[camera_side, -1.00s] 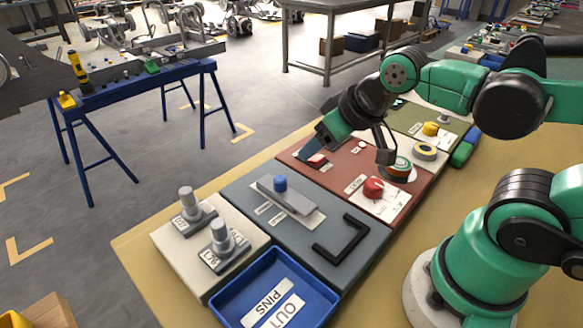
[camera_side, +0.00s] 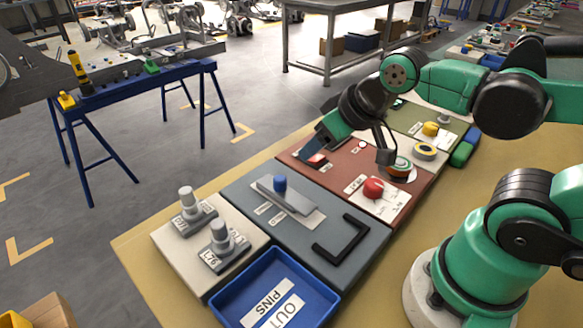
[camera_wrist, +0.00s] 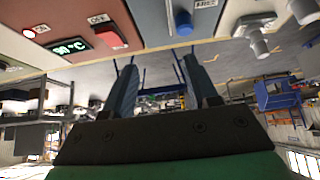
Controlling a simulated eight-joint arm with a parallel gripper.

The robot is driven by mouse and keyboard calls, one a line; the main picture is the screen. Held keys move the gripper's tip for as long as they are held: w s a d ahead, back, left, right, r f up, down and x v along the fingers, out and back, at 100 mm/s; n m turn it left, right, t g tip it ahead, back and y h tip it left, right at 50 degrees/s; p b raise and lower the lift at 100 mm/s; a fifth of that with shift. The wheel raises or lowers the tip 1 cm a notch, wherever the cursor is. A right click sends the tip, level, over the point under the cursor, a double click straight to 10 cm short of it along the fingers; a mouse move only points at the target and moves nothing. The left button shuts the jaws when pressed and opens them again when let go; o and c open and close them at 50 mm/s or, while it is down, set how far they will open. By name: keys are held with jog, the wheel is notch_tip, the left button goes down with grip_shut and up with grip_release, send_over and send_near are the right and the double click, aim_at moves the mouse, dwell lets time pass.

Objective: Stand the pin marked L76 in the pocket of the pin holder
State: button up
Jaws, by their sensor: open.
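A grey pin (camera_side: 220,233) stands upright on a grey block (camera_side: 224,258) with a label that seems to read L76, on the pale panel in the side view. A second grey pin (camera_side: 187,198) stands on a similar block behind it; its label is hard to read. In the wrist view, two grey pins (camera_wrist: 258,42) show at the upper right. I cannot tell which part is the holder's pocket. My gripper (camera_side: 311,151) is over the red-brown panel, well away from the pins. In the wrist view (camera_wrist: 160,64) its fingers are apart with nothing between them.
A blue tray (camera_side: 330,296) labelled OUT PINS stands in front of the pale panel. A red knob (camera_side: 373,188) stands on the red-brown panel.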

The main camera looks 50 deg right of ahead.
jog(key=shift+o, duration=0.2)
jog(key=shift+o, duration=0.6)
notch_tip(320, 180, up, 3)
jog(key=n+g, duration=0.7)
jog(key=n, duration=2.8)
send_over(217, 223)
jog(key=shift+d+r, duration=0.2)
jog(key=shift+d, duration=0.1)
jog(key=shift+a+n, duration=0.25)
jog(key=shift+n, duration=0.05)
jog(key=shift+a+f, duration=0.1)
jog(key=shift+f, duration=4.45)
